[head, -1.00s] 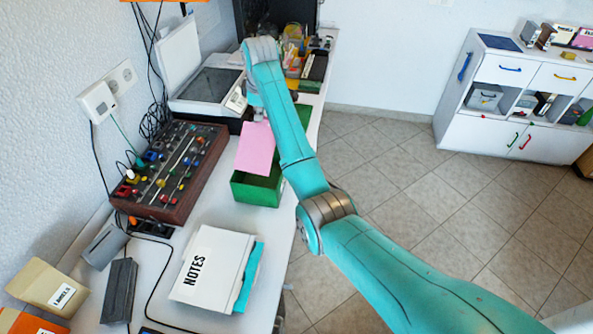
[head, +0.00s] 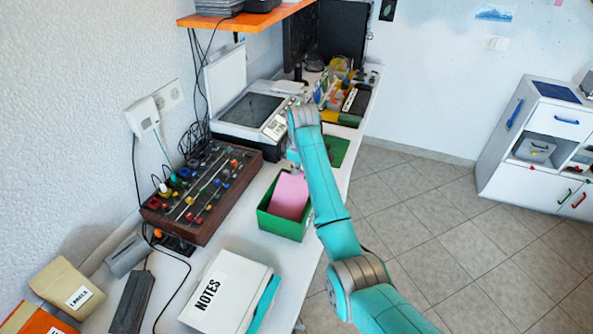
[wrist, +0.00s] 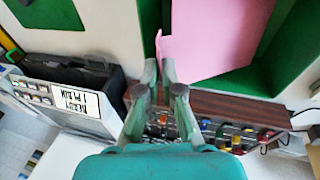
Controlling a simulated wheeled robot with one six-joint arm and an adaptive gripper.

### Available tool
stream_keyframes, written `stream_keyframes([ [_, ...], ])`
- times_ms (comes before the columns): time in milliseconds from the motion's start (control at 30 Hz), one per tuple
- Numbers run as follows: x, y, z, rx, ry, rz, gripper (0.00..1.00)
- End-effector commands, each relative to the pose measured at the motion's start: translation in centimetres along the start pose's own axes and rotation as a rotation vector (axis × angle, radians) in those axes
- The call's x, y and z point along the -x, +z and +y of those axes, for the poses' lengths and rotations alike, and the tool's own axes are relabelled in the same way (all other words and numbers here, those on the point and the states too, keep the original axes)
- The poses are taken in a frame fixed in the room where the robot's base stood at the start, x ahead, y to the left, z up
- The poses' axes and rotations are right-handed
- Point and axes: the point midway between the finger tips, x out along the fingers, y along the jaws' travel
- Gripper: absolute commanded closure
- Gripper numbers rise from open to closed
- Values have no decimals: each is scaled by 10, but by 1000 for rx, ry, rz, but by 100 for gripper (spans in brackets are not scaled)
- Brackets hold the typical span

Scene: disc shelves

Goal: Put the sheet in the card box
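The pink sheet (head: 289,196) is inside the open green card box (head: 283,227) on the desk, tilted, with its upper edge near my gripper. In the wrist view the sheet (wrist: 210,35) spreads over the box interior, and the green box wall (wrist: 240,83) shows below it. My gripper (wrist: 160,66) is at the sheet's edge; its fingertips are close together with a thin pink strip between them. In the head view my gripper (head: 293,155) is partly hidden by my arm, just above the far side of the box.
A green flat piece (head: 336,149) lies behind the box. A brown control panel (head: 203,190) with knobs is to the left. A scanner with a raised lid (head: 250,108) stands behind. A white NOTES binder (head: 228,290) lies in front. The floor at right is clear.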

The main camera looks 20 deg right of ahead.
Motion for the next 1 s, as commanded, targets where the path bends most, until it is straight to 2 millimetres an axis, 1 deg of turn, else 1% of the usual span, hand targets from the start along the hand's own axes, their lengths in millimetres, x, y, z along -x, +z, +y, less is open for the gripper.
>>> stream_keyframes([
  [33,-8,2,-2,0,-1,-1,100],
  [100,-13,2,-3,0,0,0,100],
  [467,-16,3,-4,0,0,0,100],
  [500,-16,3,-4,0,1,1,86],
  [567,-15,2,-4,0,1,1,70],
  [600,-15,3,-4,0,1,1,69],
  [867,-15,2,-3,0,1,1,69],
  [1000,-7,2,-2,0,3,2,69],
])
